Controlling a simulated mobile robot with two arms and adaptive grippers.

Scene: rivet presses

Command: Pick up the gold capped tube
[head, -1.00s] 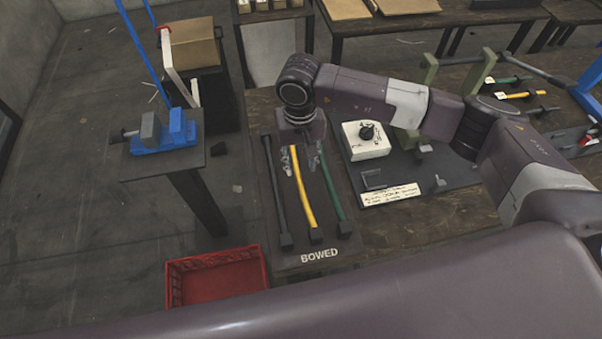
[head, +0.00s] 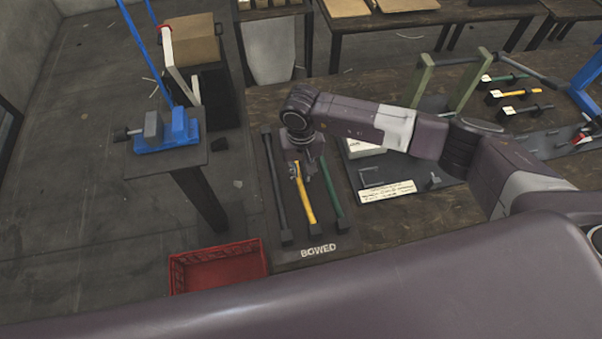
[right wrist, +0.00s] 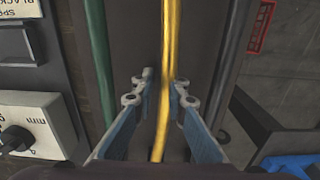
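The gold tube (head: 308,206) lies on the dark board marked BOWED (head: 290,255), with a dark cap (head: 315,226) at its near end. My right gripper (head: 303,172) is over its farther part, whose far end is hidden. In the right wrist view the gold tube (right wrist: 172,45) runs between the fingers of my right gripper (right wrist: 161,88). The fingers are open, one on each side, with gaps to the tube. I cannot tell how high they are above the board. My left gripper is not in view.
A black tube (head: 277,190) lies left of the gold one and a green tube (head: 331,190) right of it, both close by. A red crate (head: 218,268) is at lower left. A blue clamp fixture (head: 168,133) stands on a separate stand at left.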

